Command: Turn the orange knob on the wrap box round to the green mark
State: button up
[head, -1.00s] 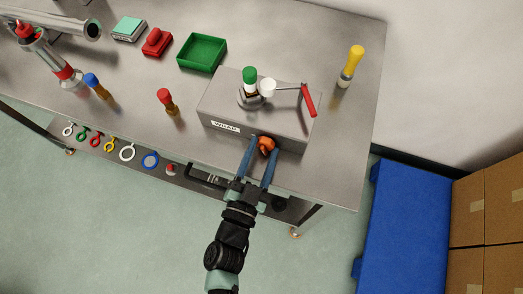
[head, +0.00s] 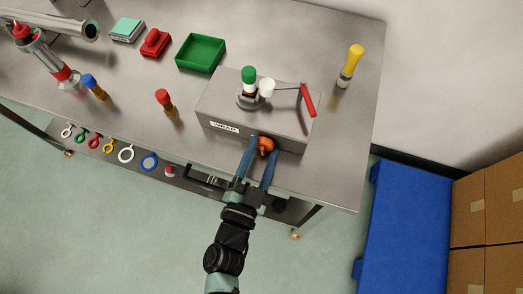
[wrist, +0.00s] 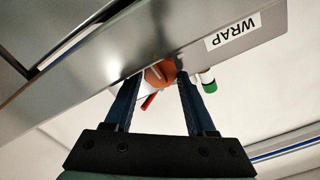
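The wrap box (head: 225,108) is a grey block with a "WRAP" label, standing near the front edge of the metal table. Its orange knob (head: 266,145) is on the front face and also shows in the wrist view (wrist: 160,73). My gripper (head: 262,148) reaches up to the box front with its two blue fingers on either side of the knob. In the wrist view the knob nearly fills the space between the fingertips (wrist: 160,78); I cannot tell whether both fingers press on it. A pale line shows on the knob. I cannot make out the green mark.
On the box stand a green-capped piece (head: 249,75), a white cup-like part (head: 267,88) and a red-handled lever (head: 308,99). A green tray (head: 201,53) and a yellow-topped tool (head: 352,63) are beyond. Coloured rings hang below the table's front edge.

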jog(key=o, duration=0.3)
jog(key=b+v, duration=0.2)
jog(key=v, duration=1.1)
dwell(0.3)
